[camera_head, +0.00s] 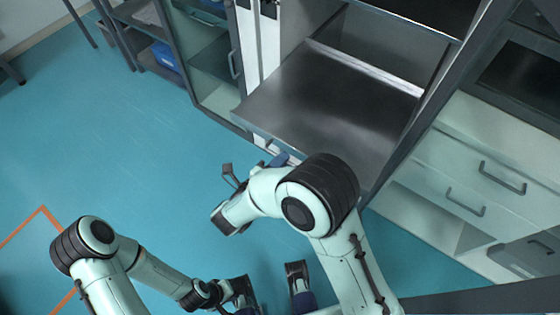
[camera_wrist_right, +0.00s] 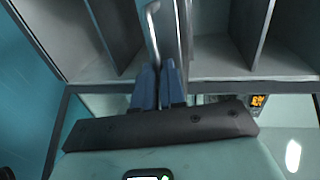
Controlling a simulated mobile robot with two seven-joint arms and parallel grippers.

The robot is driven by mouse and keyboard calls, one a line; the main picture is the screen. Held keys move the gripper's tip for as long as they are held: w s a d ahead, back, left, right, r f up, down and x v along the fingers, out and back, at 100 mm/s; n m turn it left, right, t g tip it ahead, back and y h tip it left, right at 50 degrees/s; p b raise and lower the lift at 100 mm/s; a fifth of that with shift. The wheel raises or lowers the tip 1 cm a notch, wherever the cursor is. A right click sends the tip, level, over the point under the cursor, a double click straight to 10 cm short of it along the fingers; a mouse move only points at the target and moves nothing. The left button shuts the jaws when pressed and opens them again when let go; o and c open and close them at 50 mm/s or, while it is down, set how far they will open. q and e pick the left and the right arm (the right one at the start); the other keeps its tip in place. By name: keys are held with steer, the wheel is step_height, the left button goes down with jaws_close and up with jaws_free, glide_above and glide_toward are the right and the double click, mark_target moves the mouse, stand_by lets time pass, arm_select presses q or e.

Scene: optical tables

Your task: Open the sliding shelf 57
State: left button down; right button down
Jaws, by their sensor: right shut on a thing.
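The sliding shelf (camera_head: 335,105) is a flat grey metal board with a pale front edge. It stands out from the open cabinet towards me. My right gripper (camera_head: 283,160) is at the shelf's front edge, mostly hidden behind my right arm. In the right wrist view its blue fingers (camera_wrist_right: 158,88) are closed together around a thin metal handle (camera_wrist_right: 153,38), whose gripped part is hidden. My left arm is low in the head view, away from the shelf. Its gripper (camera_head: 243,292) is near the bottom edge, and its finger opening is unclear.
A glass-doored cabinet (camera_head: 212,60) stands left of the shelf. White drawers (camera_head: 485,165) with dark handles are at the right, beyond a grey cabinet post. A blue bin (camera_head: 166,57) sits in a rack at the back left. The blue-green floor (camera_head: 110,140) at the left is clear.

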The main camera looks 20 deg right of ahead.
stand_by(0.4)
steer(key=c, duration=1.2)
jaws_free()
steer(key=v, duration=1.3)
steer(key=shift+s+a+p, duration=0.1)
steer(key=shift+s+p, duration=0.1)
steer(key=shift+p, duration=0.1)
